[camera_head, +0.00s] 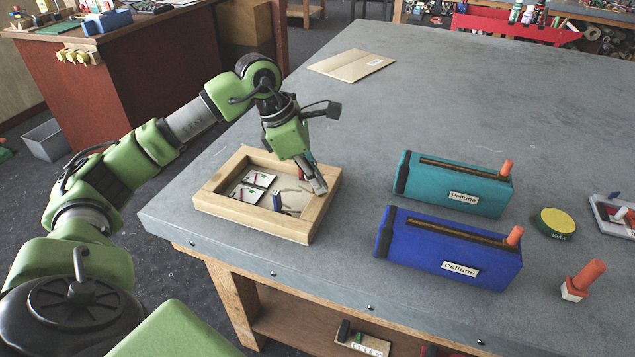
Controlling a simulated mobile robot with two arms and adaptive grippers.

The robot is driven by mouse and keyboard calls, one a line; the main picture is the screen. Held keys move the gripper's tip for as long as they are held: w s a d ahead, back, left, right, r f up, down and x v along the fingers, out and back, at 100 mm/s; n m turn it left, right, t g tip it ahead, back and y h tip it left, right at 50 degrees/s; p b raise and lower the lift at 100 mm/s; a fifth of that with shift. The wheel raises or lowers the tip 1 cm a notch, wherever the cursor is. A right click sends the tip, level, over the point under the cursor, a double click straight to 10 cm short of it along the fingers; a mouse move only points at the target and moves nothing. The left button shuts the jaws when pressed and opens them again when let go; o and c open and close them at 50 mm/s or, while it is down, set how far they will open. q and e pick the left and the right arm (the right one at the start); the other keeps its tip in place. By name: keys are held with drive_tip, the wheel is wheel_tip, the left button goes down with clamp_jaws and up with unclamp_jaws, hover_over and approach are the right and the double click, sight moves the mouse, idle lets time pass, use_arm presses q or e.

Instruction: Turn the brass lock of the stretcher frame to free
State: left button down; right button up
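The wooden stretcher frame (245,216) lies flat on the grey table near its left front edge. Inside it are small white cards with red and green marks, a small blue upright piece (277,202) and a pale panel. My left gripper (318,187) points down at the right side of the frame, over or against its inner edge. Its fingers are small here, and I cannot tell whether they are open or hold anything. A bit of red shows behind the gripper. I cannot make out the brass lock; the gripper hides part of that side. My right gripper is out of view.
A teal case (455,183) and a blue case (448,250), both labelled Pellune, stand right of the frame. Further right are a yellow round tin (554,223) and an orange-handled tool (583,280). A flat cardboard sheet (351,65) lies behind. The table's middle is clear.

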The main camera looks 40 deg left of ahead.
use_arm(q)
drive_tip(key=m, duration=0.2)
drive_tip(key=m+g, duration=0.1)
drive_tip(key=m, duration=0.1)
drive_tip(key=shift+w+m+g+h, duration=0.1)
drive_tip(key=shift+m+g+h, duration=0.2)
drive_tip(key=shift+m+h, duration=0.1)
idle(0.5)
drive_tip(key=c, duration=2.3)
unclamp_jaws()
drive_tip(key=shift+a+r, duration=0.2)
drive_tip(key=shift+r, duration=0.1)
drive_tip(key=v, duration=1.1)
drive_tip(key=shift+r, duration=0.2)
